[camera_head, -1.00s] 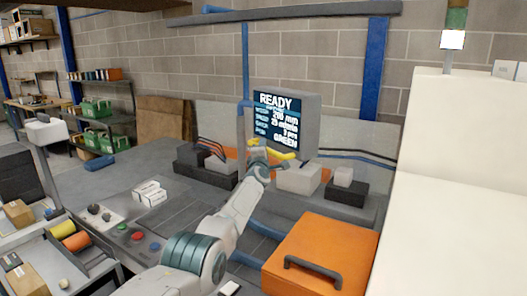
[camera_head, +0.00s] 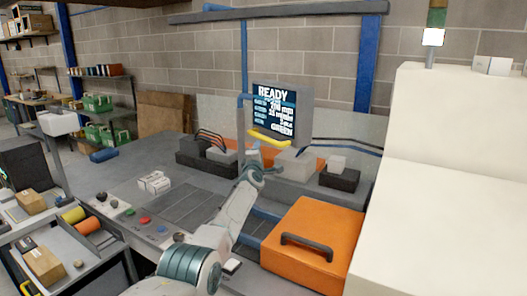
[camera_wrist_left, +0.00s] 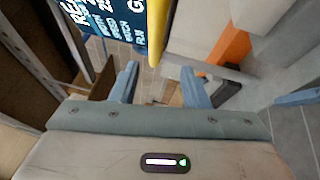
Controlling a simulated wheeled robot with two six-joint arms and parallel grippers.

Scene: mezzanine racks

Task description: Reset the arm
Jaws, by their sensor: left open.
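My left arm rises from the bottom middle of the head view. Its gripper (camera_head: 258,158) is small there, just below a yellow bar (camera_head: 268,140) under the lit screen (camera_head: 273,110). The screen reads READY and GREEN. In the left wrist view my left gripper (camera_wrist_left: 160,86) has its two blue-grey fingers spread wide, with nothing between them. The yellow bar (camera_wrist_left: 155,35) and part of the screen (camera_wrist_left: 100,20) show beyond the fingertips. My right gripper is in neither view.
An orange case (camera_head: 315,240) with a dark handle stands right of my arm. A large white housing (camera_head: 450,190) fills the right side. White boxes (camera_head: 153,182) and coloured buttons (camera_head: 145,220) are left of the arm. Grey blocks flank the screen. A cart (camera_head: 70,255) holds rolls and boxes.

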